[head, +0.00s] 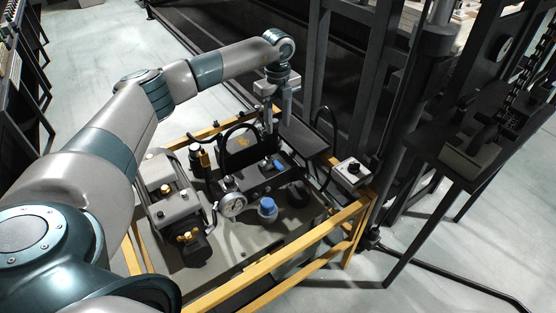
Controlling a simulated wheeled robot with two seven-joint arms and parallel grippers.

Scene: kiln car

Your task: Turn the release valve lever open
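My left gripper (277,112) points down over the back of a hydraulic power unit (240,252) in a yellow frame. A small blue-ended part (277,164), which may be the release valve lever, sits on the dark block below and in front of the fingers. I cannot tell for sure that it is the lever. The gripper appears above and behind it, apart from it. My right gripper is not in view.
A round gauge (232,204) and a blue cap (267,207) stand at the front of the unit, with a grey motor (175,200) on the left. Black hoses (240,128) loop near the gripper. A switch box (352,171) and dark steel posts (400,130) stand on the right.

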